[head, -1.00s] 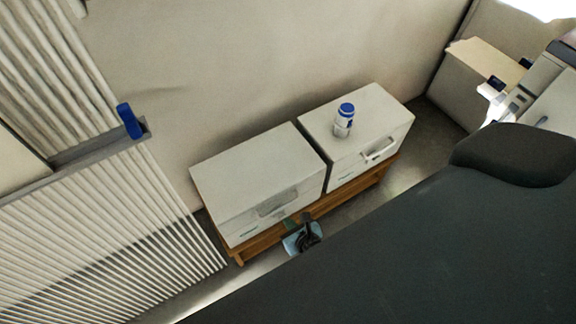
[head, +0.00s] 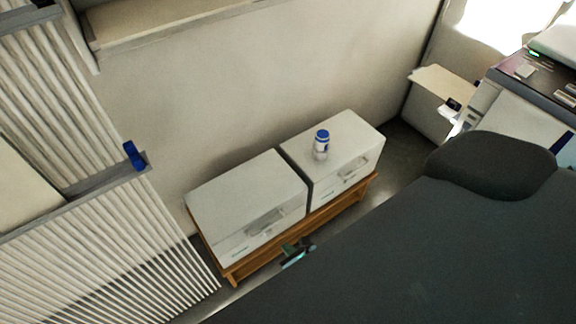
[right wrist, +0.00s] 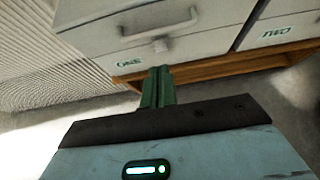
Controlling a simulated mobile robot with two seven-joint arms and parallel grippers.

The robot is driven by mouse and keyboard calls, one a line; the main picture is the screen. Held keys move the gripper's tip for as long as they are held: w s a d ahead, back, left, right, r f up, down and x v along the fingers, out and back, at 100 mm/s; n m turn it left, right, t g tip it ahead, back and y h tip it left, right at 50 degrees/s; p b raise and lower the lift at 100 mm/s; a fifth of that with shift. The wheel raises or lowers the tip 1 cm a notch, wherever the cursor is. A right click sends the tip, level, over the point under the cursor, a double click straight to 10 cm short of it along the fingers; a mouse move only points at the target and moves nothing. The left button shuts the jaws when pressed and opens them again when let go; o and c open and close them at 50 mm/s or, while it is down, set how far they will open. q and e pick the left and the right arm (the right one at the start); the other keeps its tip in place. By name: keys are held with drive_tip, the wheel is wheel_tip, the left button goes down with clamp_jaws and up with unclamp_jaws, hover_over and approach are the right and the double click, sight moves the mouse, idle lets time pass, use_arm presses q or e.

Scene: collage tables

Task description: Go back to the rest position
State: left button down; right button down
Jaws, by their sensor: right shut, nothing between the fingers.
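My right gripper (head: 292,246) shows small in the head view, in front of the wooden bench and below the left white drawer box. In the right wrist view its green fingers (right wrist: 157,88) are together with nothing between them. They point toward the front of the box labelled ONE (right wrist: 150,30), and I cannot tell the exact gap. My left gripper is not in either view.
Two white drawer boxes, left (head: 245,195) and right (head: 350,140), stand on a low wooden bench (head: 325,214) against the wall. A white bottle with a blue cap (head: 321,145) stands upright on the right box. White slatted panels (head: 100,255) are at left.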

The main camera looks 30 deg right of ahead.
drive_tip(key=shift+s+r, duration=0.25)
drive_tip(key=shift+r, duration=0.25)
